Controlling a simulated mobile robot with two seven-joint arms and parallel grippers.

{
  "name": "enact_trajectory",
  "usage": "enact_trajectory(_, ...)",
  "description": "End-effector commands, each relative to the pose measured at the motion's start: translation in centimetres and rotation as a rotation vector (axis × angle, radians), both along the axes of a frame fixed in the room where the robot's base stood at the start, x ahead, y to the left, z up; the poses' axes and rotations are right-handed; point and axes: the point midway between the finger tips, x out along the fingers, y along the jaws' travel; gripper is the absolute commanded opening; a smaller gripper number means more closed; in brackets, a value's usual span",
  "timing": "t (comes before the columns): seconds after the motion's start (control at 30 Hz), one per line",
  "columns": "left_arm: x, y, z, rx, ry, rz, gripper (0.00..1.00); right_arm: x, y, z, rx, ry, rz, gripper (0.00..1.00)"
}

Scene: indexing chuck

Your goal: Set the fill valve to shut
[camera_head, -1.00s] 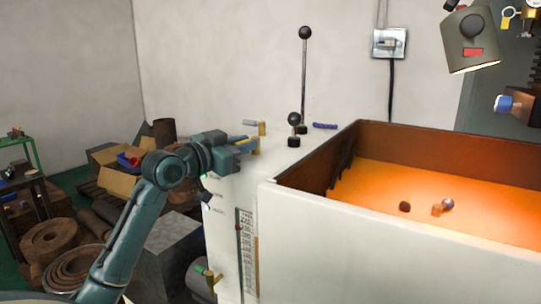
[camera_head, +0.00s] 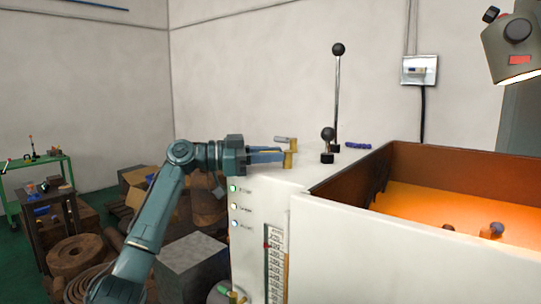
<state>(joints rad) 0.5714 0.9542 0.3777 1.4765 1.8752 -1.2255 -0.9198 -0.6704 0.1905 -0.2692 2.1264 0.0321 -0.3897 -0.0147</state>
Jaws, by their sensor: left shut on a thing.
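A brass fitting (camera_head: 289,160) stands at the left end of the white machine's top. My left gripper (camera_head: 283,156) reaches it from the left, with its blue fingers level and shut on it. Just behind, a brass post (camera_head: 292,144) carries a short grey lever (camera_head: 282,139) pointing left. No label on either is readable, so I cannot tell which is the fill valve. Another small valve with a green and yellow part (camera_head: 237,296) shows low on the machine's left side, cut off by the picture edge. My right gripper is not in view.
Two black-knobbed levers, one tall (camera_head: 337,95) and one short (camera_head: 327,145), stand right of the fitting. A blue item (camera_head: 357,146) lies behind them. An open tank with a brown wall (camera_head: 430,164) and orange glow fills the right. Coils and boxes crowd the left floor.

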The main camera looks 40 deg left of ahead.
Motion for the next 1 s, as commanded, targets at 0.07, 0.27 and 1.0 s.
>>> enact_trajectory(0.07,0.05,0.04,-0.06,-0.001,0.004,-0.011,0.0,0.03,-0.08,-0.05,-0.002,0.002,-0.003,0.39)
enact_trajectory(0.27,0.08,0.06,-0.17,0.001,0.006,-0.02,0.0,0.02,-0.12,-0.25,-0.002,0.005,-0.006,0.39)
enact_trajectory(1.0,0.04,0.05,-0.09,0.001,0.003,-0.019,0.39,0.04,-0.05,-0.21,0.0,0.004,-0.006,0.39)
